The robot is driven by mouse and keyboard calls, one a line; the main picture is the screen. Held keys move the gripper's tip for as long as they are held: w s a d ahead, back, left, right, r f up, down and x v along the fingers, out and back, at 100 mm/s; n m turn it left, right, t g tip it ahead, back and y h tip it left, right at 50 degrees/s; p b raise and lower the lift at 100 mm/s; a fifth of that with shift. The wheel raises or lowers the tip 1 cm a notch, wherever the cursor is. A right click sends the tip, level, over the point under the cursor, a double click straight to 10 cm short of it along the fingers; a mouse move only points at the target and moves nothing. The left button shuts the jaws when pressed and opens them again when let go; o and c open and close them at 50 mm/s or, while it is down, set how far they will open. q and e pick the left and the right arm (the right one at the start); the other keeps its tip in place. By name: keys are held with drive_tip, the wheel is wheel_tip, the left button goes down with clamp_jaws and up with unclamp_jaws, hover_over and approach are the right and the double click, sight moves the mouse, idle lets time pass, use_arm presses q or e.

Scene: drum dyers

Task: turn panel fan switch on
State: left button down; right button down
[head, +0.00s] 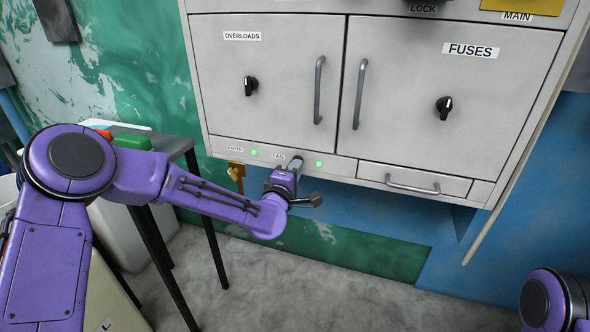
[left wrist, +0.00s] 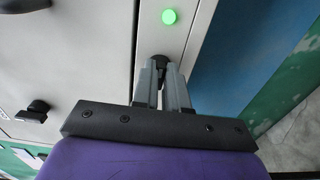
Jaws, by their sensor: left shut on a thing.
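The grey panel (head: 272,84) hangs on the wall, with a strip along its lower edge. The strip bears a FAN label (head: 278,156) and green lights on both sides of it. My left gripper (head: 296,162) reaches the strip just right of the FAN label. In the left wrist view its two fingers (left wrist: 162,78) are shut on a small dark switch (left wrist: 161,60), mostly hidden between the fingertips. A lit green light (left wrist: 169,17) shows close beyond it. The switch's setting cannot be told. My right gripper is not in view.
The OVERLOADS door has a black knob (head: 251,85), and the FUSES door has another (head: 444,107). A drawer with a handle (head: 412,185) sits right of the strip. A small table (head: 178,145) stands at left. Open floor lies below the panel.

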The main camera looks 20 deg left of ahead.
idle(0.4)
use_arm(q)
drive_tip(key=c, duration=1.2)
unclamp_jaws()
drive_tip(key=shift+o, duration=0.2)
drive_tip(key=s, duration=1)
drive_tip(key=shift+s+a, duration=0.2)
drive_tip(key=shift+s, duration=0.05)
